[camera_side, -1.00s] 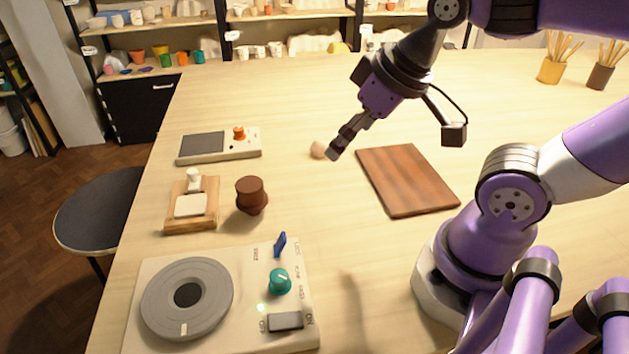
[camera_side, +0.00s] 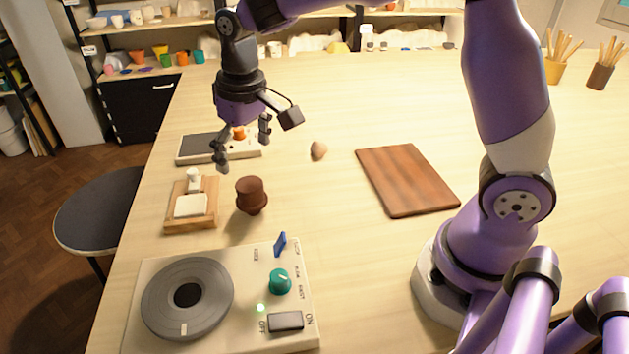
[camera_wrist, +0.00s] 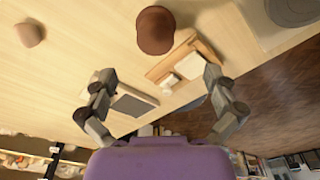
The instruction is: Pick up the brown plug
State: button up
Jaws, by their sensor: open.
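The brown plug (camera_side: 251,195) stands on the table, a dark brown piece with a wide round top and a rounded lower part. It is right of the small wooden board with a white block. In the wrist view the brown plug (camera_wrist: 155,30) is at the top middle, beyond the fingertips. My gripper (camera_side: 243,150) is open and empty, pointing down above and behind the plug, near the scale-like device. In the wrist view my gripper (camera_wrist: 160,85) has its two fingers spread wide, with nothing between them touching either finger.
The wooden board (camera_side: 212,213) with a white block stands left of the plug. A flat device (camera_side: 250,149) with an orange knob lies behind. A wheel unit (camera_side: 140,310) with a teal knob is in front. A small clay lump (camera_side: 318,150) and brown board (camera_side: 405,180) lie right.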

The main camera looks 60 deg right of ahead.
aim_at(249, 184)
jog(key=f, duration=0.5)
jog(key=shift+w, duration=0.35)
jog(key=f, duration=0.5)
jog(key=shift+w+d+f, duration=0.25)
jog(key=shift+d+f, duration=0.05)
jog(key=c, duration=1.2)
